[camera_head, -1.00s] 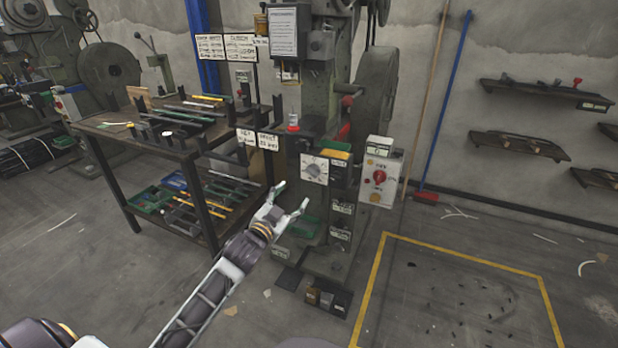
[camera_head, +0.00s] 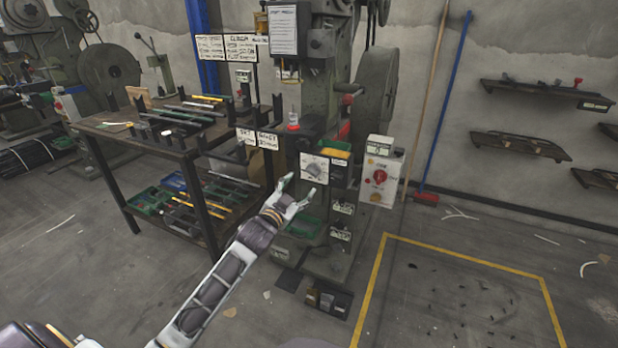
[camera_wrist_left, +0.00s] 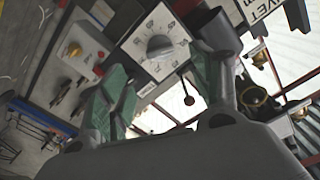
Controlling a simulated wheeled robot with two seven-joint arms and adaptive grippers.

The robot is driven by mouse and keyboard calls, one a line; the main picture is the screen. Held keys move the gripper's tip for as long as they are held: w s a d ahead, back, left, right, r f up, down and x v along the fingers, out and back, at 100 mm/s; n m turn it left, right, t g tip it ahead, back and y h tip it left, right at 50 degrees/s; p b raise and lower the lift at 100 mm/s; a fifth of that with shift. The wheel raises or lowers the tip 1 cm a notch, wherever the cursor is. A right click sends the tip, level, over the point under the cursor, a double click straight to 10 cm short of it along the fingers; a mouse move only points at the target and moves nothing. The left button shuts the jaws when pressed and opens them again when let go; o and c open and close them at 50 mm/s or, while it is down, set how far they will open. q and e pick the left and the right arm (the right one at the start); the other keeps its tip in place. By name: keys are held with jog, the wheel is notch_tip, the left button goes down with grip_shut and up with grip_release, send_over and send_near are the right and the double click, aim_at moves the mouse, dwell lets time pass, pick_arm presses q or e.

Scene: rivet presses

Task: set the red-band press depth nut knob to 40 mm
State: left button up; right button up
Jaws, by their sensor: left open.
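The press (camera_head: 318,110) stands in the middle of the head view. Its depth knob (camera_head: 314,169) is a dark knob on a white dial plate on the front. The left wrist view shows the same grey knob (camera_wrist_left: 159,46) with marks around it; the figures are too small to read. My left gripper (camera_head: 300,186) is open, just below and left of the dial in the head view, and holds nothing. In the wrist view its green-padded fingers (camera_wrist_left: 160,72) stand on either side below the knob, apart from it. My right gripper is not in view.
A control box (camera_head: 379,174) with a red switch is right of the dial. A workbench (camera_head: 165,146) with tools and signs stands left of the press. Wall shelves (camera_head: 545,92) hang at right. Open floor lies inside the yellow floor line (camera_head: 465,257).

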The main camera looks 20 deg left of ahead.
aim_at(311, 173)
pick_arm(q)
jog(key=w+b, duration=0.1)
jog(key=w, duration=0.3)
jog(key=shift+w+d+b, duration=0.1)
jog(key=shift+w+b, duration=0.2)
jog(key=shift+w, duration=0.6)
jog(key=shift+w+b, duration=0.35)
jog(key=shift+w, duration=1.1)
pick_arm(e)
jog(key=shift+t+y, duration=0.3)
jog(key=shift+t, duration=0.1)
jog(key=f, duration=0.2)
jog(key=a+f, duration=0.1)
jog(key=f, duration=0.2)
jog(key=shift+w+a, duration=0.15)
pick_arm(q)
jog(key=shift+c, duration=0.3)
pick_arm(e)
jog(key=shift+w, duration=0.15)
pick_arm(q)
jog(key=c, duration=1)
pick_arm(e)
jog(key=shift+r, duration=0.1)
